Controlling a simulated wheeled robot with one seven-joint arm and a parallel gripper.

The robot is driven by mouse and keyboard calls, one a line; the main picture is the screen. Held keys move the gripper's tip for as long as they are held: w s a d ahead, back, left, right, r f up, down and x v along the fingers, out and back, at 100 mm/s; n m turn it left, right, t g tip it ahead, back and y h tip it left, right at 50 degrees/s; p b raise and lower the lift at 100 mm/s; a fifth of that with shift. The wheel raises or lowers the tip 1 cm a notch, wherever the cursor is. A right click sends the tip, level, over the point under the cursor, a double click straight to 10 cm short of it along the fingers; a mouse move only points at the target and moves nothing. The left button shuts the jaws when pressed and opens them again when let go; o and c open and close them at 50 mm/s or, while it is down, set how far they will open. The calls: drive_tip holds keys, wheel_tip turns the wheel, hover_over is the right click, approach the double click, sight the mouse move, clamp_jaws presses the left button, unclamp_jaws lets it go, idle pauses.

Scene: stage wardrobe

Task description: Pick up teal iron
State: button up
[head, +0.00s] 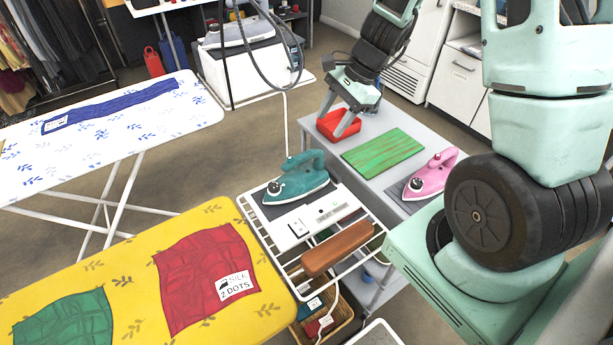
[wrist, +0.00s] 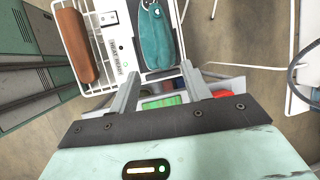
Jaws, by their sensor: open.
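The teal iron (head: 300,178) rests on a dark pad on the white wire rack (head: 378,232) at the end of the yellow ironing board. In the wrist view the teal iron (wrist: 155,38) shows beyond my fingertips, a little above the gap between them. My gripper (head: 332,127) is open and empty, with its fingers spread.
A grey table (head: 380,185) behind the rack bears a green striped board (head: 383,152) and a pink iron (head: 434,172). The rack also holds a white switch panel (head: 318,217) and a brown roll (head: 338,248). A blue-patterned ironing board (head: 110,135) stands left. A dark cable hangs behind.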

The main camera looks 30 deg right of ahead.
sight(310, 151)
drive_tip(key=x, duration=0.6)
drive_tip(key=shift+a+f, duration=0.1)
drive_tip(key=shift+f, duration=0.15)
drive_tip(key=shift+w+x, duration=0.2)
drive_tip(key=shift+x, duration=2.9)
drive_tip(key=shift+a+r, duration=0.1)
drive_tip(key=shift+r, duration=0.1)
clamp_jaws()
